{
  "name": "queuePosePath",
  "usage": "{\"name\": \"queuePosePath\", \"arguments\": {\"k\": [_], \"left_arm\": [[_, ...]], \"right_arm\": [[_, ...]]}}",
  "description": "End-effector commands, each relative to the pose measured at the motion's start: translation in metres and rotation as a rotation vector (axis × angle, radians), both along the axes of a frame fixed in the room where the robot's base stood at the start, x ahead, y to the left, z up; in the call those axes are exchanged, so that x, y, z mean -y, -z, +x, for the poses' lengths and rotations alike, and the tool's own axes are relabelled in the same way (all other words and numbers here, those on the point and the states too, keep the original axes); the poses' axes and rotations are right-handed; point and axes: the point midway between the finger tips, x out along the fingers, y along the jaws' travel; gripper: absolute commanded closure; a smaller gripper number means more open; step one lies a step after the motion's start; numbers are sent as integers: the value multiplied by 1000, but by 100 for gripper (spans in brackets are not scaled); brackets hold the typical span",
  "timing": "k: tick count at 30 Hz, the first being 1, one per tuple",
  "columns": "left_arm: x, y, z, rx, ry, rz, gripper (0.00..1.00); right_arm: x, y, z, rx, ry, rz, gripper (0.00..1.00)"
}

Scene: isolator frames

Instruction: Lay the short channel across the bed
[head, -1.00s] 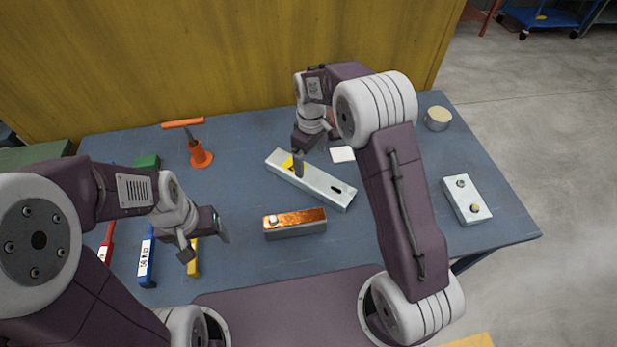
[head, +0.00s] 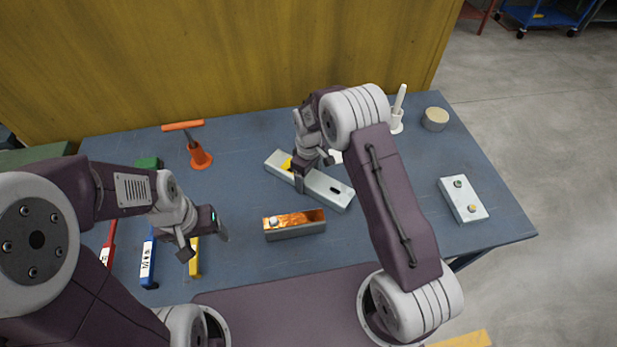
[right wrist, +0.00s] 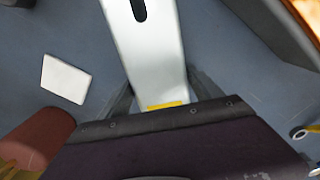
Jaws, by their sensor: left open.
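A long silver channel (head: 330,190) with a dark slot and a yellow mark lies slantwise on the blue table. My right gripper (head: 314,173) is low over its middle, one finger on each long side. The right wrist view shows the silver channel (right wrist: 152,55) between the two fingers; whether they press on it I cannot tell. A shorter open-topped channel (head: 296,234) with a copper-coloured inside and a pale bolt lies in front, apart from the silver one. Which piece is the bed, the frames do not make certain. My left gripper (head: 205,241) is open and empty at the left.
A grey block (head: 464,203) with two bolts lies at the right. A tan disc (head: 435,119) and a white holder (head: 397,122) stand at the back right. An orange-handled tool (head: 199,157) stands back left. Red, blue (head: 148,262) and yellow handles lie front left.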

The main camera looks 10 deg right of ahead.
Motion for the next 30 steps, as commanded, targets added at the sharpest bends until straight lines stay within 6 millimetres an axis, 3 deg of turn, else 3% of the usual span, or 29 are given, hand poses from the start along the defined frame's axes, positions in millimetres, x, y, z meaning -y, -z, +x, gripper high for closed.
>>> {"name": "queuePosePath", "arguments": {"k": [1, 7, 19, 30], "left_arm": [[0, 0, 0, 0, 0, 0, 26], [0, 0, 0, 0, 0, 0, 26], [0, 1, 0, 0, 0, 0, 26], [0, 8, 0, 0, 0, 0, 26]], "right_arm": [[0, 0, 0, 0, 0, 0, 43], [0, 0, 0, 0, 0, 0, 98], [0, -8, 2, 6, 0, 1, 100], [4, -45, -2, 4, 2, 2, 100]]}}
